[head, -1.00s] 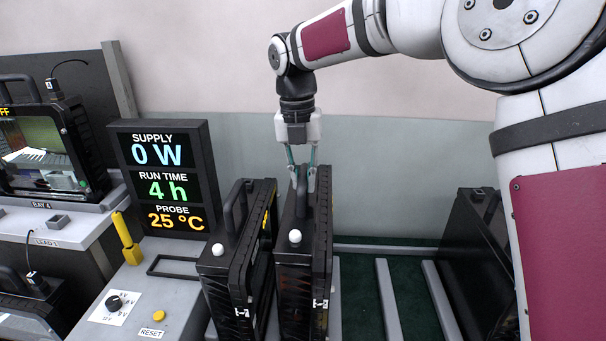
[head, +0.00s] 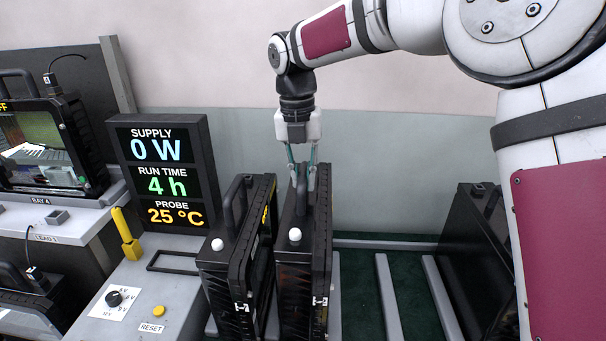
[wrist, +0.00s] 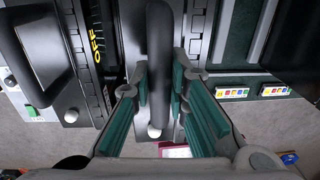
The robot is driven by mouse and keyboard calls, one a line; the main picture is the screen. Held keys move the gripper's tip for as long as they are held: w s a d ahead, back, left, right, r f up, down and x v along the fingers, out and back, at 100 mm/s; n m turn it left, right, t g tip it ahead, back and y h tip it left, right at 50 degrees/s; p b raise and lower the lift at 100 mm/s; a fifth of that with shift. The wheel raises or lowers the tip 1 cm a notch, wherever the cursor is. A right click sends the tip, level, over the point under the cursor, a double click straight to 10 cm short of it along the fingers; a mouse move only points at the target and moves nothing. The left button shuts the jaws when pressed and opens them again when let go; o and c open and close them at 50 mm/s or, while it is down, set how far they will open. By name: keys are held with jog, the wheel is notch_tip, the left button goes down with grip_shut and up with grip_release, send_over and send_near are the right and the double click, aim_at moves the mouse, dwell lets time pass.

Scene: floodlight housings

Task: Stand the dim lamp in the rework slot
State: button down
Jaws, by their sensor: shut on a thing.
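My gripper (head: 302,168) points straight down and is shut on the top handle of a black floodlight housing (head: 303,262). The handle (wrist: 158,60) runs between the green finger pads in the wrist view. This housing stands upright, with a white knob on its top. A second black housing (head: 232,270) stands just to its left, with its own handle, a white knob and yellow lettering on top. I cannot tell from these frames which lamp is dim. No slot label is readable in the head view; the wrist view shows small coloured labels (wrist: 232,93) at the slot ends.
Empty green-floored slots between grey rails (head: 386,290) lie to the right. Another black housing (head: 470,245) stands beyond them. A display (head: 165,172) reads 0 W, 4 h, 25 °C. Left are a yellow probe (head: 127,240), a dial (head: 114,298), a RESET button (head: 158,311) and a bench housing (head: 45,145).

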jog(key=shift+d+f+b, duration=0.1)
jog(key=shift+f+b, duration=0.35)
jog(key=shift+f, duration=1.3)
dwell(2.4)
